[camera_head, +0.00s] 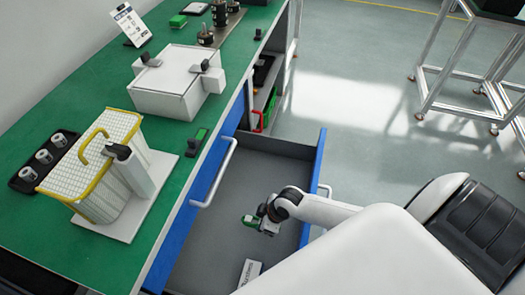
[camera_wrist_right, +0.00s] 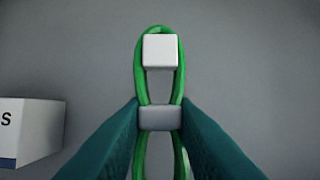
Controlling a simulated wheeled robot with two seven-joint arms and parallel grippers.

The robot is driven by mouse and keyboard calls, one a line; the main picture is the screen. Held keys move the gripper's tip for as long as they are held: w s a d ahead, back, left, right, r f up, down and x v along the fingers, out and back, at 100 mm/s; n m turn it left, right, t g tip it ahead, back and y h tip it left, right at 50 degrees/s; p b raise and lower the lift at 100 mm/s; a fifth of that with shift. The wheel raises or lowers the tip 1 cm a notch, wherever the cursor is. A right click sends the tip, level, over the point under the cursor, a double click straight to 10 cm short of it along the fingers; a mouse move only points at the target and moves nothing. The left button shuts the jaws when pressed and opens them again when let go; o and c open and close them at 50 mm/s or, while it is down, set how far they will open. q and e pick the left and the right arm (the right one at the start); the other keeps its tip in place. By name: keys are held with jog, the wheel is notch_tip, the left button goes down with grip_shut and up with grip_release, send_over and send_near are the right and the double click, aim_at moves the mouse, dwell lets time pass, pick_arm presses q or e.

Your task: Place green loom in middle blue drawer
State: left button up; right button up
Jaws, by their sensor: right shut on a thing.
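The green loom (camera_wrist_right: 141,75) is a looped green cable with a white connector block (camera_wrist_right: 160,51) and a grey band. My right gripper (camera_wrist_right: 160,118) is shut on it at the grey band. In the head view my right gripper (camera_head: 262,222) holds the green loom (camera_head: 250,220) over the inside of an open blue drawer (camera_head: 213,232). The drawer has a grey floor and sits under the bench. How high the loom is above the floor is hard to tell. My left gripper is not in view.
A white box with lettering (camera_head: 248,272) lies in the drawer, also in the wrist view (camera_wrist_right: 28,130). Another blue front with a white handle (camera_head: 217,172) is beside it. The green bench holds a wire basket (camera_head: 95,165) and a white case (camera_head: 172,82). Much drawer floor is bare.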

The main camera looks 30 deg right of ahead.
jog(key=shift+f+b, duration=0.35)
jog(key=shift+f, duration=1.45)
jog(key=o, duration=1)
jog(key=shift+f, duration=0.1)
jog(key=shift+r, duration=0.3)
jog(key=p+v, duration=0.2)
jog(key=v, duration=0.9)
jog(key=shift+s+r+p, duration=0.1)
jog(key=shift+r+p, duration=0.25)
